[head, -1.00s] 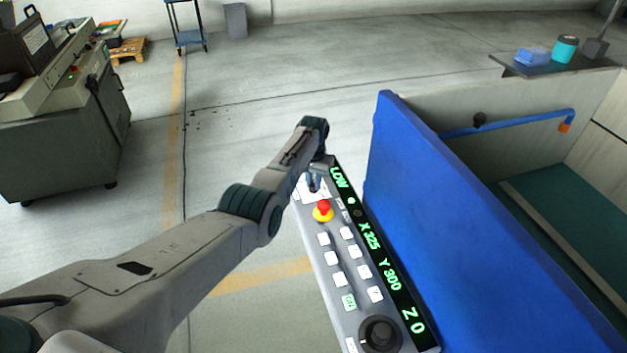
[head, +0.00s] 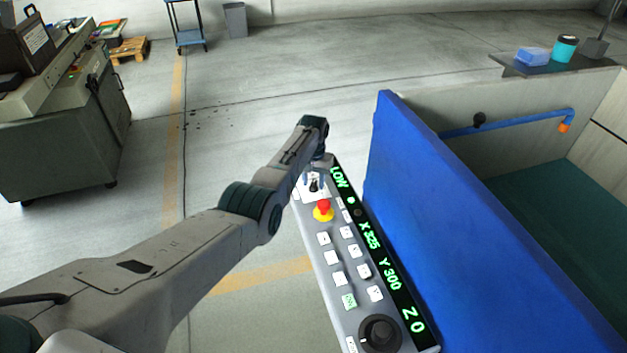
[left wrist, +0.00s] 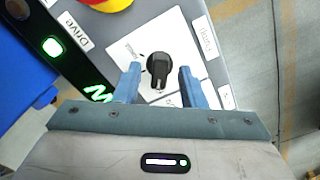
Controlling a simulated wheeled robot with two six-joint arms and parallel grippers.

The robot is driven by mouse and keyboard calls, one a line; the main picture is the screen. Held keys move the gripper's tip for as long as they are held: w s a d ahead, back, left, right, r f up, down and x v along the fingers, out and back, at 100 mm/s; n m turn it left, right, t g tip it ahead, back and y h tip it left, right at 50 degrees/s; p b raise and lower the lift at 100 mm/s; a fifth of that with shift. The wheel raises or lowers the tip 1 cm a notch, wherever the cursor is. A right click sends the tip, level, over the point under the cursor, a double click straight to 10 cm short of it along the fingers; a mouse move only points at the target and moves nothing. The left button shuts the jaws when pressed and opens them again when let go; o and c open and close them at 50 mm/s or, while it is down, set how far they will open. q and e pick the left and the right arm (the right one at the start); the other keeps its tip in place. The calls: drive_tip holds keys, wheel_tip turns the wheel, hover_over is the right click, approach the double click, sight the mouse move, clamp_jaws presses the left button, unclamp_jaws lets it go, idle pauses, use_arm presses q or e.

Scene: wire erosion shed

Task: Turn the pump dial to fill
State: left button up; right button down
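The dial is a small black knob (left wrist: 158,68) on a white plate (left wrist: 122,47) in the left wrist view. In the head view it is a dark spot (head: 314,187) near the far end of the grey control panel (head: 322,257). My left gripper (left wrist: 158,80) is open, one blue finger on each side of the knob; I cannot tell whether they touch it. The gripper also shows over the plate in the head view (head: 314,178). The plate's labels are too small or partly hidden to read. My right gripper is not in view.
A red stop button (head: 323,207) on a yellow base sits close to the dial. The panel display (head: 371,241) reads LOW, X 325, Y 300, Z 0. A blue wall (head: 440,215) stands right of the panel; behind it is a teal-floored tank (head: 560,215).

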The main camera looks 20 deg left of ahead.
sight(313, 182)
use_arm(q)
drive_tip(key=shift+r, duration=0.1)
drive_tip(key=shift+r, duration=0.3)
wheel_tip(313, 182, up, 10)
drive_tip(key=b, duration=0.1)
idle(0.5)
